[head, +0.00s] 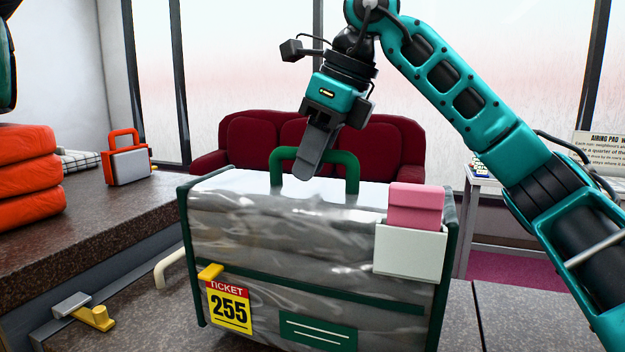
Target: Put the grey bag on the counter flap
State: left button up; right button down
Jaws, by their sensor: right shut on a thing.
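My right gripper (308,165) points down at the top of the bag and is shut on the handle. The bag stands upright over a dark speckled surface, apparently the counter flap (135,318). The bag's lower edge is partly out of frame, so I cannot tell whether it touches. My left gripper is not in view.
A higher speckled counter (85,210) at the left holds stacked orange bedding (28,178) and a small orange-red case (127,160). A yellow-and-grey latch (88,312) sits at the left. A dark red sofa (225,150) and a side table (490,184) stand behind.

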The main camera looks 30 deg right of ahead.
jog(key=shift+f, duration=1.25)
jog(key=c, duration=0.9)
grip_release()
jog(key=shift+c, duration=0.2)
